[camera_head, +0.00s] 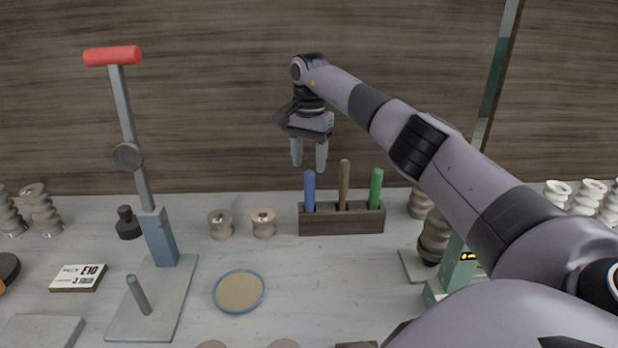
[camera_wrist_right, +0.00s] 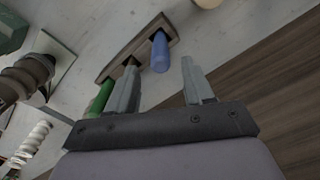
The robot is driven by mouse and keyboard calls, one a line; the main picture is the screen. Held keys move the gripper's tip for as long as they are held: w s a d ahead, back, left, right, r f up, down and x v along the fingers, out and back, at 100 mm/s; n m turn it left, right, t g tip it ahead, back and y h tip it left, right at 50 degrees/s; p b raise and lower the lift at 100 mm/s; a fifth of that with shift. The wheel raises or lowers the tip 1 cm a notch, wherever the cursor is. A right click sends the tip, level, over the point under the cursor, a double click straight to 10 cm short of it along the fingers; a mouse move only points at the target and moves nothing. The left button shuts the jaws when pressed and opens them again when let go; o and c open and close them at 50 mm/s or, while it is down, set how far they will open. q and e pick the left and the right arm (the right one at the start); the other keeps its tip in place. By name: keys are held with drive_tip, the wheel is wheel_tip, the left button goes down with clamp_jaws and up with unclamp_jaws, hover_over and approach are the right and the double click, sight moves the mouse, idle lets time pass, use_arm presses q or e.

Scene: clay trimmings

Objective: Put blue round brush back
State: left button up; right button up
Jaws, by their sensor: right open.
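The blue round brush (camera_head: 309,191) stands upright in the left slot of a dark wooden holder (camera_head: 341,225). A brown-handled tool (camera_head: 344,182) and a green-handled tool (camera_head: 376,188) stand beside it in the same holder. My right gripper (camera_head: 309,163) is open and empty, just above the blue handle, with its fingers pointing down. In the right wrist view the blue handle (camera_wrist_right: 160,52) shows beyond the gap between the open fingers (camera_wrist_right: 163,85). The lower ends of the tools are hidden inside the holder. My left gripper is not in view.
Two small clay spools (camera_head: 221,224) (camera_head: 264,222) stand left of the holder. A lever press with a red handle (camera_head: 113,56) stands further left. A round blue-rimmed dish (camera_head: 239,291) lies in front. A green machine (camera_head: 460,268) is at right. A wooden wall is behind.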

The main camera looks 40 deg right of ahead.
wheel_tip(320, 180, up, 6)
drive_tip(key=shift+f, duration=0.15)
idle(0.6)
